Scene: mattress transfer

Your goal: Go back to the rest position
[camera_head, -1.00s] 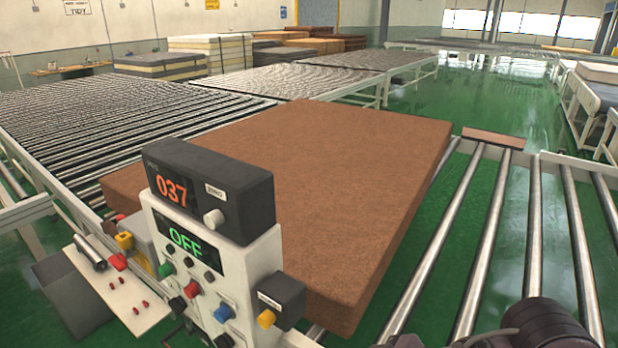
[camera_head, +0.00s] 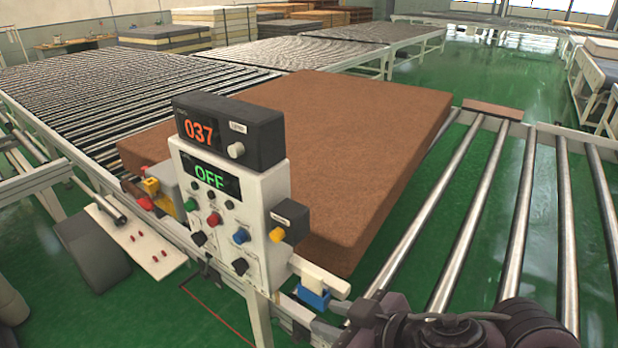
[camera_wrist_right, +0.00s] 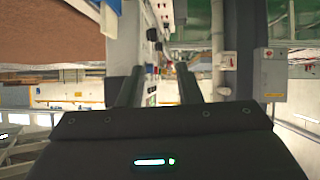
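A brown mattress (camera_head: 350,130) lies flat on the roller conveyor, behind the control box (camera_head: 262,185). The box shows 037 in orange and OFF in green. My right gripper (camera_head: 312,318) is low in the head view, just right of the box's stand, near a blue part on the frame. In the right wrist view, the two fingers of the right gripper (camera_wrist_right: 158,85) are apart with nothing held between them. The mattress edge (camera_wrist_right: 55,32) shows at the upper left there. I cannot make out my left gripper in either view.
Bare rollers (camera_head: 520,215) run to the right of the mattress. More roller tables (camera_head: 265,52) and stacked mattresses (camera_head: 165,48) stand at the back. A white shelf (camera_head: 135,240) juts out left of the box. Green floor is open at the front left.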

